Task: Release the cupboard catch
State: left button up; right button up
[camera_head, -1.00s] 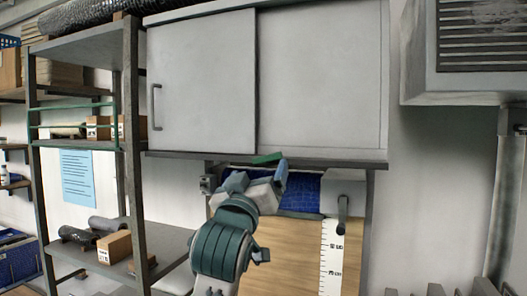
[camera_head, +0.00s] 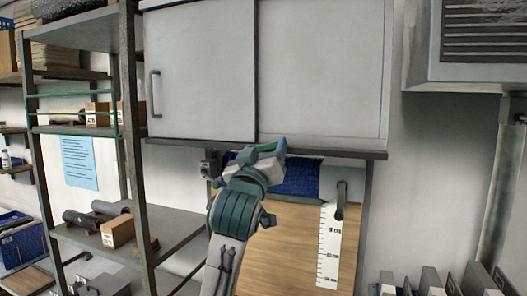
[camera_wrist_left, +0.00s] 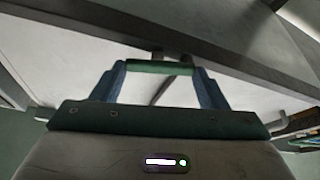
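The grey cupboard (camera_head: 320,75) hangs at the upper middle of the head view, with its sliding door front closed. A small green bar (camera_head: 266,147), perhaps the catch, is at its lower edge, below the line between the panels. My left gripper (camera_head: 256,152) is raised to it from below. In the left wrist view the green bar (camera_wrist_left: 160,67) lies across between the tips of my widely spaced blue fingers (camera_wrist_left: 160,85). It spans the whole gap, but I cannot tell whether they press on it. My right gripper is out of view.
A metal shelf rack (camera_head: 130,120) with boxes stands left of the cupboard. A grey vented unit (camera_head: 465,50) is on the right. Below the cupboard are a blue panel (camera_head: 297,178), a dark lever (camera_head: 341,200) and a white scale strip (camera_head: 328,245). Bare wall lies right of these.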

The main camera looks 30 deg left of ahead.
pick_arm(q)
jog(key=shift+f+m+h+b, duration=0.25)
jog(key=shift+m+h+b, duration=0.05)
jog(key=shift+m, duration=0.4)
jog(key=m+h, duration=0.1)
jog(key=m+t+h, duration=0.1)
jog(key=m, duration=0.1)
jog(key=shift+f+m, duration=0.2)
jog(key=shift+m, duration=0.1)
jog(key=o, duration=1)
